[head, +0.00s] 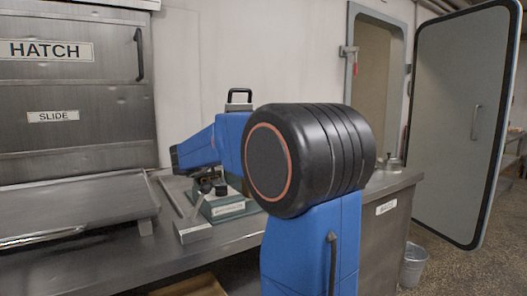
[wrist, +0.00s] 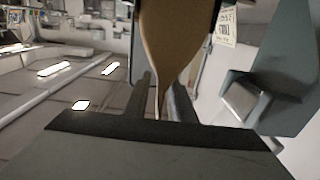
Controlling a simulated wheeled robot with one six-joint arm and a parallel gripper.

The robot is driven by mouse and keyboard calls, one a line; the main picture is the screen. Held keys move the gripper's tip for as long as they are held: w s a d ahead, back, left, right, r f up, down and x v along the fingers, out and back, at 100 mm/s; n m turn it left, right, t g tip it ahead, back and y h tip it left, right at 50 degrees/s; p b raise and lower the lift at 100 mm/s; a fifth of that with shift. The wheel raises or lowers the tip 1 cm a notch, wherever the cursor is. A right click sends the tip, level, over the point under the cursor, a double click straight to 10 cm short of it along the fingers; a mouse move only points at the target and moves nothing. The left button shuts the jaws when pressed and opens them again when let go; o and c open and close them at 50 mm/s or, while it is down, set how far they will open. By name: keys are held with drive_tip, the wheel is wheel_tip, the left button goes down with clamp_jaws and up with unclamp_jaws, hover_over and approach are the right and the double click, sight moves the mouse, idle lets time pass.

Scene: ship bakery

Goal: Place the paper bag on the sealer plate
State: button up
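The brown paper bag (wrist: 175,45) is in the upper middle of the wrist view. It narrows to a thin edge between the two fingers of my gripper (wrist: 161,105), which look closed on it. In the head view my blue arm hides the gripper and the bag. A green-based device (head: 225,209) with a pale label and dark knobs, seemingly the sealer, stands on the steel counter, partly behind my arm. I cannot make out its plate clearly. A grey-green body with a pale metal block (wrist: 243,102) is at the right of the wrist view, apart from the bag.
The steel counter (head: 100,262) has free room at its front left. A sloped metal tray (head: 70,212) lies below the closed hatch (head: 75,90). A small labelled metal piece (head: 192,231) is left of the device. A bucket (head: 413,265) stands on the floor near an open door (head: 465,120).

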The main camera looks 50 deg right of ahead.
drive_tip(key=v, duration=1)
drive_tip(key=shift+a, duration=0.3)
drive_tip(key=shift+w, duration=0.15)
